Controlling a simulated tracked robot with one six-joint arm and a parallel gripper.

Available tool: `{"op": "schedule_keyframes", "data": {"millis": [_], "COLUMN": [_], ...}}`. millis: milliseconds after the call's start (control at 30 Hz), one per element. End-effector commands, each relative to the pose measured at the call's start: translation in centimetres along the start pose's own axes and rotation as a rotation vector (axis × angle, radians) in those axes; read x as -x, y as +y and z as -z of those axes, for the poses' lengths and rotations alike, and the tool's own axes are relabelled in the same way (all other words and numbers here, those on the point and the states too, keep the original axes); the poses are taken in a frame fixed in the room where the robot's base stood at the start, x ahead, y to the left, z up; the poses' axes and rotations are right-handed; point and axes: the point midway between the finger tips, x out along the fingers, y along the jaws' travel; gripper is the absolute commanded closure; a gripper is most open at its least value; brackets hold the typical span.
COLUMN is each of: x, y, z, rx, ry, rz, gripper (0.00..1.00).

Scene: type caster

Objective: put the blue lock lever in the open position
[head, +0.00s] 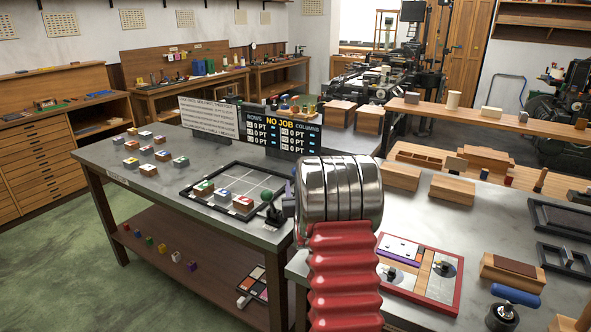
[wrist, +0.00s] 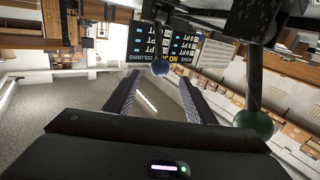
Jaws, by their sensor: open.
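The blue lock lever shows in the wrist view as a blue ball knob (wrist: 160,67) on a dark arm. The knob is at the far end of my gripper (wrist: 159,81), centred between the two fingertips. The fingers are apart, and I cannot tell whether either touches the knob. A second lever with a green knob (wrist: 254,122) is to the right, outside the fingers. The green knob also shows in the head view (head: 267,196), left of my arm. I cannot tell the lever's position.
In the head view, a black-framed grid tray (head: 240,180) holds several coloured blocks on the grey table. A "NO JOB" display (head: 283,131) stands behind it. A red-framed tray (head: 428,285) and a blue-handled roller (head: 515,295) are at the right.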

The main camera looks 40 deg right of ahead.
Motion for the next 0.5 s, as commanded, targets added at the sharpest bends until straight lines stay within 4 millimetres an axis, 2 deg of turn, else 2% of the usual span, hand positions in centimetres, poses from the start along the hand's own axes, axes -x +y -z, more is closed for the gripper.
{"op": "schedule_keyframes", "data": {"millis": [333, 500], "x": [-0.06, -0.74], "y": [0.05, 0.04], "z": [-0.02, -0.02], "rx": [0.000, 0.000], "ry": [0.000, 0.001], "rz": [0.000, 0.000], "gripper": [0.50, 0.50]}}
